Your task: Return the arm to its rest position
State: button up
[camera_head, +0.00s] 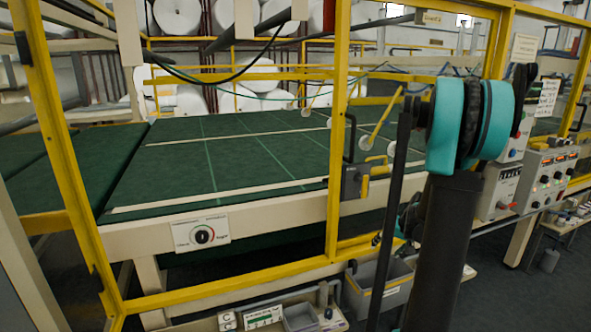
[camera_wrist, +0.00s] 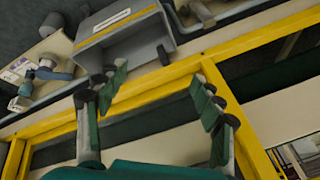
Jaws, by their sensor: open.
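My gripper (camera_wrist: 158,84) shows in the wrist view with its two green-padded fingers spread apart. Nothing is between them. Past the fingertips are a yellow frame bar (camera_wrist: 150,97) and a grey bin (camera_wrist: 130,52); I cannot tell how close they are. In the head view my dark arm with teal joints (camera_head: 470,125) stands upright at the right, in front of the machine. The gripper is mostly hidden behind the arm there, and only a few teal parts show low beside it.
A yellow guard frame (camera_head: 338,130) stands before the green machine table (camera_head: 215,160). A grey bin (camera_head: 378,288) and a shelf of small items (camera_head: 285,318) are below. Control boxes (camera_head: 548,180) are at the right. White rolls (camera_head: 178,15) are at the back. Dark floor is open at lower right.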

jog(key=s+a+n+h, duration=0.1)
jog(key=s+a, duration=0.6)
jog(key=s, duration=0.5)
jog(key=s+a+n+h, duration=0.1)
jog(key=s+a+n, duration=0.1)
jog(key=s+a, duration=0.5)
jog(key=shift+s+a+r, duration=0.15)
jog(key=shift+s+a, duration=0.05)
jog(key=shift+s, duration=2.8)
jog(key=shift+c, duration=0.4)
